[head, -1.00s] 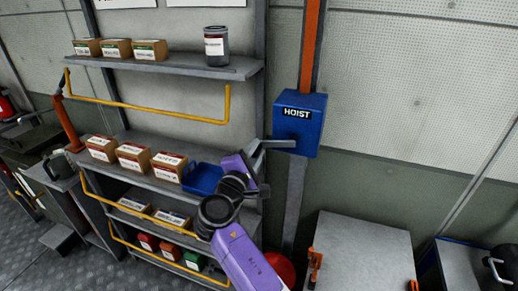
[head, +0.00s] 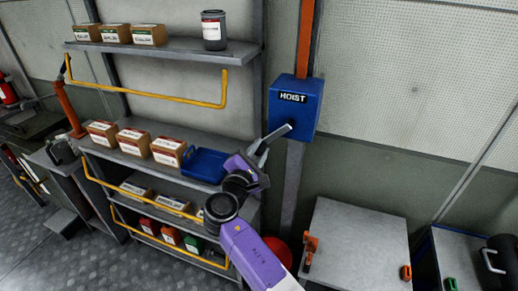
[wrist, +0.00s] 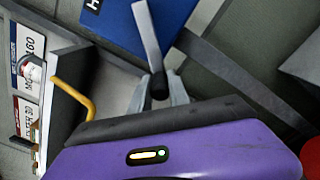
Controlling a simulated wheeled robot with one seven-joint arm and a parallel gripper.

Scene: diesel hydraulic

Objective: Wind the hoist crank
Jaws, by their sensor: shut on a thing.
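The blue hoist box (head: 296,107), labelled HOIST, is fixed to an orange post on the wall. It shows at the top of the wrist view (wrist: 172,22). Its grey crank arm (head: 275,137) slants down and left from the box's lower part. In the wrist view the crank arm (wrist: 147,35) runs down to a dark handle (wrist: 158,86). My gripper (head: 261,156) is at the outer end of the crank. In the wrist view its two grey fingers (wrist: 159,92) are shut on the handle, one on each side.
A shelf rack (head: 160,58) with boxes and yellow rails stands left of the hoist. A blue tray (head: 204,166) sits close to my wrist. A pale cabinet (head: 360,245) stands at lower right, and a red round object (head: 278,250) is behind my arm.

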